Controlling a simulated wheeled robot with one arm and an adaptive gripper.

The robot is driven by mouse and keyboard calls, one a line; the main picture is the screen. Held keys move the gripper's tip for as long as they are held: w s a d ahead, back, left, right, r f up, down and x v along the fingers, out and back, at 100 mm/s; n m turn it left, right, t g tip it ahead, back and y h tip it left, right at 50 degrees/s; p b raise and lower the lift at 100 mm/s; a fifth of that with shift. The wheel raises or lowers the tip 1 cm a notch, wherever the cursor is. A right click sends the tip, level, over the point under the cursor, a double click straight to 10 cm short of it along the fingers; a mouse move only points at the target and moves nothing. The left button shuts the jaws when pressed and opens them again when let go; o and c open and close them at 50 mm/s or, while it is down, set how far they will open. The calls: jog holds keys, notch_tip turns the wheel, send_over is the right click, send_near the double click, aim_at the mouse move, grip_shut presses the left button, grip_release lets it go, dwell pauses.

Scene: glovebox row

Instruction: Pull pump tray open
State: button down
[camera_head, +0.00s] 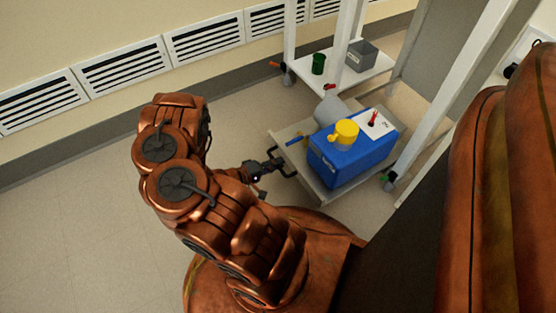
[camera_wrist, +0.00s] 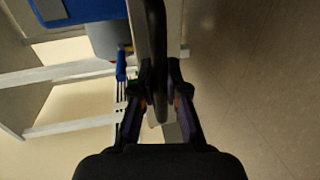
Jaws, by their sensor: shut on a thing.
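The pump tray (camera_head: 292,134) is a light grey tray low between the white frame legs, and it sticks out toward my arm. A blue pump box (camera_head: 352,160) with a yellow cap (camera_head: 345,132) stands on it. A dark handle (camera_head: 284,167) is on the tray's near left edge. My gripper (camera_head: 270,168) is at this handle, and in the wrist view my gripper (camera_wrist: 160,98) has its fingers on both sides of the dark handle bar (camera_wrist: 158,60), shut on it. The tray's far end is hidden behind the blue box.
A shelf (camera_head: 351,77) with a green cup (camera_head: 319,64) and a grey bin (camera_head: 362,55) stands behind the tray. A white leg with a caster (camera_head: 389,181) is right of it. Wall vents (camera_head: 120,70) line the back. The floor at left is clear.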

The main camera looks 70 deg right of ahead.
jog(key=shift+w+a, duration=0.1)
jog(key=shift+a, duration=0.05)
jog(key=c, duration=1.2)
grip_release()
jog(key=shift+r, duration=0.15)
